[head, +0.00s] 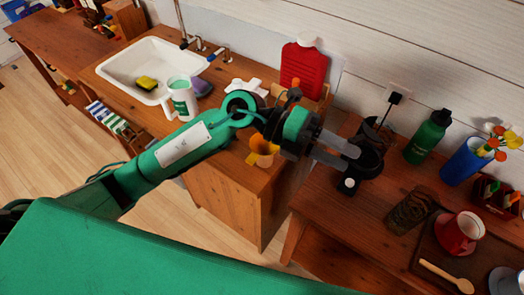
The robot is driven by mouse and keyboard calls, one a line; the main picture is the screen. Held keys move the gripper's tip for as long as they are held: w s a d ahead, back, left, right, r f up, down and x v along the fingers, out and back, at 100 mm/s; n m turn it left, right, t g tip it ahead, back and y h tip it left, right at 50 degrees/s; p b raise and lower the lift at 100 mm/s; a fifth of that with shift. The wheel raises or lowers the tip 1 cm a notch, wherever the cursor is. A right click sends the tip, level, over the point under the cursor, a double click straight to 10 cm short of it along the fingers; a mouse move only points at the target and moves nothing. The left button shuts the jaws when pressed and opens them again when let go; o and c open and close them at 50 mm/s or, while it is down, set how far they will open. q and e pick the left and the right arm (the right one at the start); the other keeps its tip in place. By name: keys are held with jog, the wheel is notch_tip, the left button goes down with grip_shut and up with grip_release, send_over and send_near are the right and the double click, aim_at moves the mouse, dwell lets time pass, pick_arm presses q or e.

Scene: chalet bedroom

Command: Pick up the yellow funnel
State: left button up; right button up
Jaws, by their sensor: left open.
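A yellow-orange funnel-like object (262,158), which appears to be the yellow funnel, is on the edge of the wooden sink counter, just below my left wrist. The arm partly hides it. My left gripper (348,157) is open, with its grey fingers pointing right, away from the funnel. The fingers are in front of a dark object (370,163) by the right table; I cannot tell whether they touch it. My right gripper is not in view.
A white sink (112,70) holds a yellow sponge (146,83).

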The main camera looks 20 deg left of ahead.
pick_arm(q)
jog(key=w+a+f+m+y, duration=0.1)
jog(key=w+a+f+y, duration=0.1)
jog(key=a+f+y, duration=0.3)
jog(key=n+t+y, duration=0.2)
jog(key=t+y, duration=0.1)
jog(key=y, duration=0.8)
send_over(253, 156)
notch_tip(253, 156, down, 4)
jog(key=r, duration=0.1)
notch_tip(253, 156, down, 8)
jog(key=shift+a+f+p, duration=0.1)
jog(key=shift+f+p, duration=0.05)
jog(key=shift+p, duration=0.85)
jog(key=shift+f, duration=0.25)
notch_tip(253, 156, down, 5)
jog(key=p, duration=0.2)
jog(key=shift+r+p, duration=0.15)
jog(key=shift+p, duration=0.15)
jog(key=shift+f, duration=0.3)
jog(key=c, duration=1.1)
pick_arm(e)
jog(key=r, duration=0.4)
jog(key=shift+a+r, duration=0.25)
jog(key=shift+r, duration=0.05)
pick_arm(q)
jog(key=shift+o, duration=0.2)
